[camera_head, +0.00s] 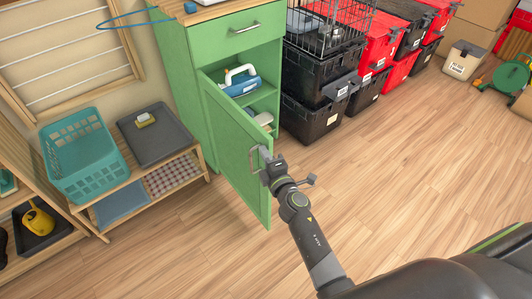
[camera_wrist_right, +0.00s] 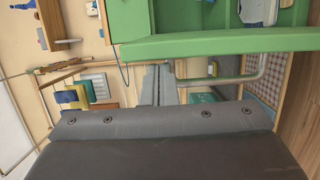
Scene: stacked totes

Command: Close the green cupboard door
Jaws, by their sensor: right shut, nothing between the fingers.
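The green cupboard (camera_head: 205,65) stands at the upper middle with its lower door (camera_head: 232,140) swung open toward me. The door has a metal bar handle (camera_head: 253,160) on its outer face. My right gripper (camera_head: 265,156) is shut and empty, close beside the handle near the door's free edge. In the right wrist view the closed fingers (camera_wrist_right: 158,85) point toward the room, with the green door (camera_wrist_right: 200,45) across the top and the handle (camera_wrist_right: 262,68) to their right. I cannot tell whether the fingers touch the handle or door. My left gripper is not in view.
Inside the cupboard a blue-and-white item (camera_head: 241,82) sits on a shelf. A low wooden bench with a teal basket (camera_head: 80,160) and a grey tray (camera_head: 153,140) stands left. Black bins (camera_head: 312,115) stand right of the cupboard. The wooden floor (camera_head: 400,180) at right is clear.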

